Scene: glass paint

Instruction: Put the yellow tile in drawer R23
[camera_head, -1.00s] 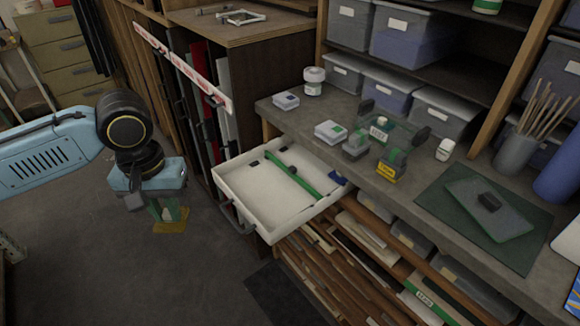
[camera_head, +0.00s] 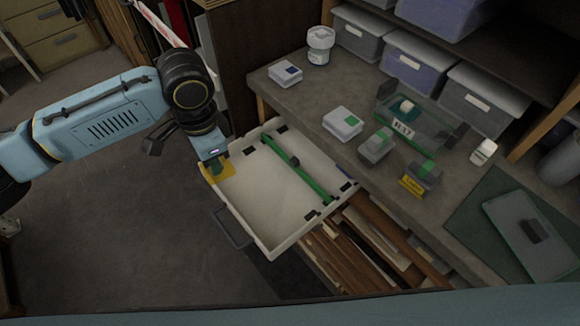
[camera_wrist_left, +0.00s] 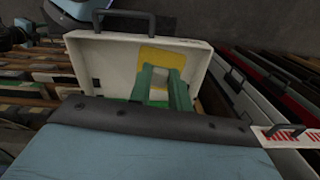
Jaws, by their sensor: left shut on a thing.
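The yellow tile (camera_head: 217,171) is held in my left gripper (camera_head: 214,160), which is shut on it. The tile is at the left edge of the open white drawer (camera_head: 256,232), over its rim or inner edge. In the left wrist view the yellow tile (camera_wrist_left: 163,59) shows beyond the green fingers (camera_wrist_left: 162,85), against the white drawer (camera_wrist_left: 105,60). I cannot tell whether the tile touches the drawer. A green divider strip (camera_head: 290,163) runs across the drawer. No drawer label is readable. My right gripper is not in view.
A grey worktop (camera_head: 300,115) stands behind the drawer, with a white jar (camera_head: 320,45), small boxes (camera_head: 342,122), a clear glass box (camera_head: 420,118) and a green mat (camera_head: 500,235) on it. Wooden slots (camera_head: 350,245) lie below. The floor (camera_head: 120,240) at left is clear.

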